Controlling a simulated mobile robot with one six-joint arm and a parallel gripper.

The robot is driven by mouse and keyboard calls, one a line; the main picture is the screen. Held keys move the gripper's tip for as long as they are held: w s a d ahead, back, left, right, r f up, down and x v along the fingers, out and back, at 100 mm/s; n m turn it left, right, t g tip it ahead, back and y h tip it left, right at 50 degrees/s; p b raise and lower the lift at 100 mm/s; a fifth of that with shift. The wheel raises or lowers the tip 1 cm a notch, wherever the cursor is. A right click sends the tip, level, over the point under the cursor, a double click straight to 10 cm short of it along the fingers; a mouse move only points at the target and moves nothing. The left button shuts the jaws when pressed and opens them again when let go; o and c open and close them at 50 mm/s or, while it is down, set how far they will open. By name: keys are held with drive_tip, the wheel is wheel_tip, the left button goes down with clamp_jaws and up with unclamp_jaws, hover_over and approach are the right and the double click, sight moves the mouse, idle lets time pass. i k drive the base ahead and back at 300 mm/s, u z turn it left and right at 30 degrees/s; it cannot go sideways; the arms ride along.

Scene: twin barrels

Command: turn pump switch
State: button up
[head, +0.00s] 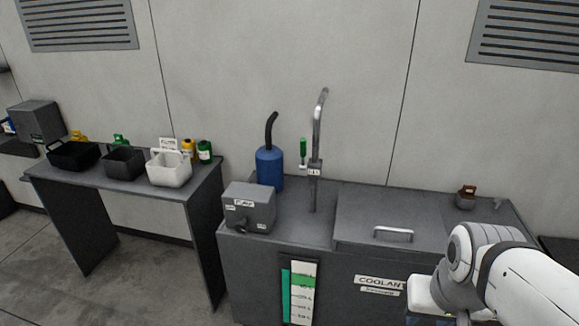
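A grey switch box (250,207) stands on the left front part of the coolant tank's top. It has a small label on its upper front and more small labels lower down. A dark knob (240,226) shows low on its front face; its exact setting is too small to tell. The coolant tank (350,258) is a grey cabinet with a COOLANT label and a green level gauge (300,292) on its front. My white arm shows at the lower right, well to the right of the switch box. My gripper's fingertips are not visible.
A blue canister (270,168) with a black hose and a metal spout pipe (317,135) with a green handle stand behind the box. A lid with a handle (394,233) covers the tank's right. Bins and bottles stand on the left table (125,180). Floor at left is clear.

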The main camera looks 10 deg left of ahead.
sight(241, 226)
drive_tip(key=z, duration=2.4)
drive_tip(key=k, duration=0.9)
drive_tip(key=u, duration=1.95)
